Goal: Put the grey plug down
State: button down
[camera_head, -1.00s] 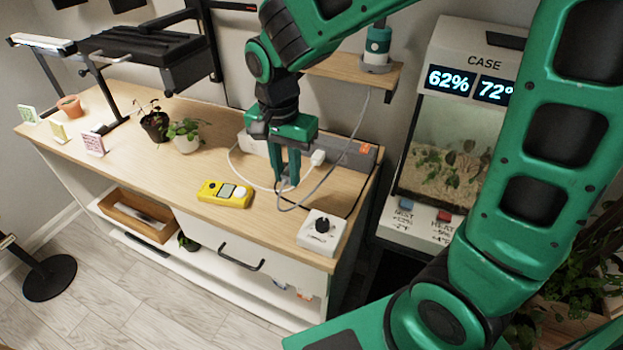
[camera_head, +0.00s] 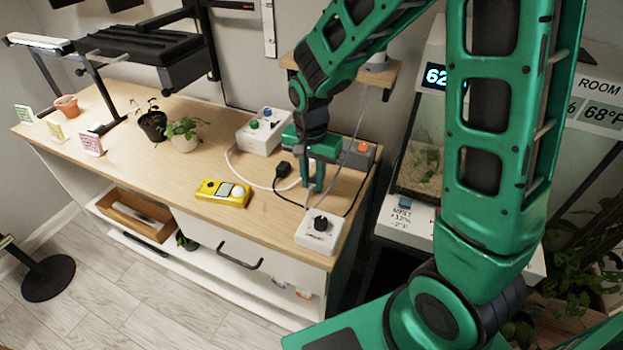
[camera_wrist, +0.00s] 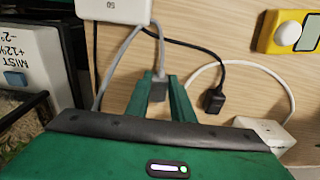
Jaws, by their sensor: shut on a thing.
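My gripper (camera_head: 312,188) points down over the right part of the wooden table (camera_head: 215,160). In the wrist view its two green fingers (camera_wrist: 160,82) are shut on the grey plug (camera_wrist: 158,90), with its grey cord running up from it in that picture. The plug is low over the table, but I cannot tell whether it touches the wood. In the head view the fingers mostly hide the plug.
A white dial box (camera_head: 318,238) stands in front, a yellow meter (camera_head: 222,193) left, a grey power strip (camera_head: 358,155) and white knob box (camera_head: 259,133) behind.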

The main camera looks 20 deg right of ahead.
jog(key=shift+f, duration=0.35)
jog(key=c, duration=1.5)
grip_release()
jog(key=shift+c, duration=0.2)
notch_tip(320, 180, up, 13)
jog(key=shift+s+a, duration=0.25)
jog(key=shift+f, duration=0.15)
